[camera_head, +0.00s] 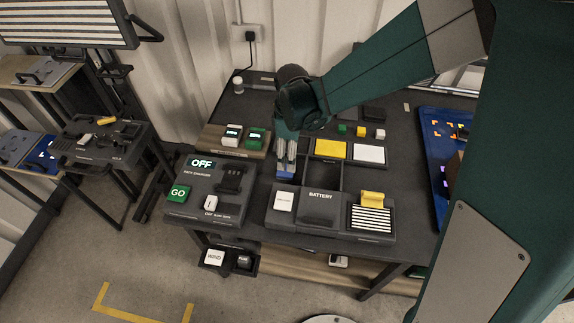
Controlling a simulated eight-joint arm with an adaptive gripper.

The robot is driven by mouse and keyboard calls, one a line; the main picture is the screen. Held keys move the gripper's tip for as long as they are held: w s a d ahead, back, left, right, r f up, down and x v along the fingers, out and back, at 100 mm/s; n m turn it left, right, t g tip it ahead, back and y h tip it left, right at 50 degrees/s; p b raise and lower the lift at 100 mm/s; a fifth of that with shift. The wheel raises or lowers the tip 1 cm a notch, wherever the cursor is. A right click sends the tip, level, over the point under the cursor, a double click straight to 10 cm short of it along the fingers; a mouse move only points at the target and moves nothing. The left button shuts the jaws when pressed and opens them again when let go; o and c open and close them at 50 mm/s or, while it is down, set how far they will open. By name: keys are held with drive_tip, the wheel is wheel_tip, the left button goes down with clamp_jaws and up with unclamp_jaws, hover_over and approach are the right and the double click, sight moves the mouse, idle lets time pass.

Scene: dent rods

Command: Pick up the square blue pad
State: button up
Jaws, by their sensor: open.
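The square blue pad (286,177) shows as a small blue patch low in the left compartment of a dark divided tray (333,187), in the middle of the table. My gripper (286,163) points down directly over this spot and hides most of the pad. Its jaws are open. I cannot tell whether the fingers touch the pad or are still a little above it.
A yellow pad (331,149) and a white pad (368,154) lie right of my gripper. A dark panel marked BATTERY (320,215) stands in front. A panel with a green GO button (179,194) is to the left. A blue board (437,150) is at the right.

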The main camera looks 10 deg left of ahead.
drive_tip(key=shift+a+f+n, duration=0.3)
drive_tip(key=shift+a+f, duration=0.4)
drive_tip(key=shift+f, duration=0.15)
drive_tip(key=shift+f, duration=1.3)
drive_tip(key=shift+w+f+b, duration=0.15)
drive_tip(key=shift+f, duration=1.15)
drive_tip(key=shift+w+f+b, duration=0.1)
drive_tip(key=shift+f+b, duration=0.05)
drive_tip(key=shift+f, duration=1.1)
drive_tip(key=c, duration=1)
